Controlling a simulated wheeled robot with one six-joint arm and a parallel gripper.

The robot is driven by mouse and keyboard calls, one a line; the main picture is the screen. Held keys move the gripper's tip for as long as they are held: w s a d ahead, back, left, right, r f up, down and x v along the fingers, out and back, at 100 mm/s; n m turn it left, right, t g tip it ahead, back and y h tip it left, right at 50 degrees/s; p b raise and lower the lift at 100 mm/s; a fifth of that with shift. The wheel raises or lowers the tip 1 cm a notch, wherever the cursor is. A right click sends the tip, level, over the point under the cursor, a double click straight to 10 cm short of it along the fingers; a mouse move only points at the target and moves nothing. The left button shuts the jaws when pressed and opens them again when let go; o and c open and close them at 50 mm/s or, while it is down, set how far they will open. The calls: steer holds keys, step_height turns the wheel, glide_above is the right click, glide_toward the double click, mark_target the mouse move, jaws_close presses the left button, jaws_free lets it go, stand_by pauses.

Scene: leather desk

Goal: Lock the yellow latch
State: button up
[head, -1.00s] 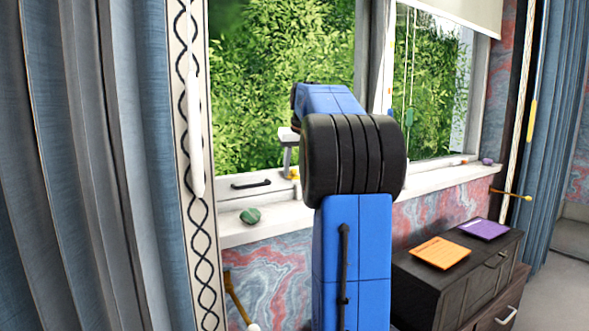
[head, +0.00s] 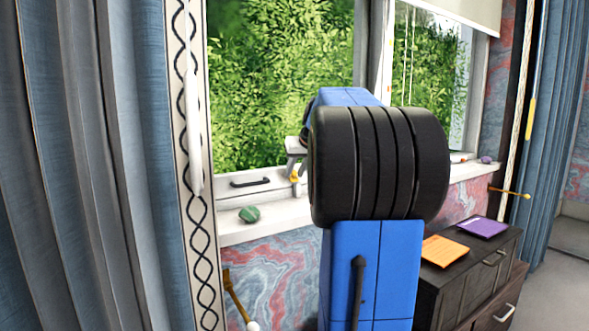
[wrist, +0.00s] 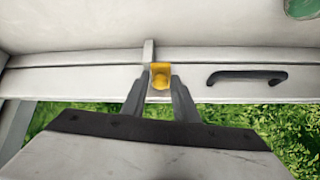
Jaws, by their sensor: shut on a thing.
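The yellow latch (wrist: 160,76) sits on the white window frame in the wrist view, between the two grey fingers of my gripper (wrist: 159,83). My gripper is shut on the latch, one finger on each side. In the head view the latch (head: 295,178) is a small yellow spot on the lower window frame, just left of my arm's black joint. My gripper (head: 296,168) comes down on it from above there, and the arm hides part of it. The fine angle of the latch is too small to tell.
A black handle (head: 251,183) is on the frame beside the latch. A green striped stone (head: 249,214) lies on the sill (head: 277,220). Curtains (head: 85,170) hang at left. A dark cabinet (head: 470,285) with orange and purple pads stands at right.

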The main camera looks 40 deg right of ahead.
mark_target(295, 180)
steer(key=shift+s+a+f+t+h, duration=0.1)
steer(key=shift+s+f+t+h, duration=0.15)
steer(key=shift+f+t, duration=0.45)
steer(key=shift+s+f+t+h, duration=0.1)
steer(key=shift+f+t+h, duration=0.25)
steer(key=shift+t, duration=0.75)
steer(key=shift+f+t, duration=0.5)
steer(key=shift+t, duration=0.6)
steer(key=shift+f+t+h, duration=0.15)
steer(key=shift+t+h, duration=0.15)
steer(key=o, duration=0.8)
steer(key=v, duration=1.7)
steer(key=shift+s, duration=0.2)
steer(key=shift+a, duration=0.1)
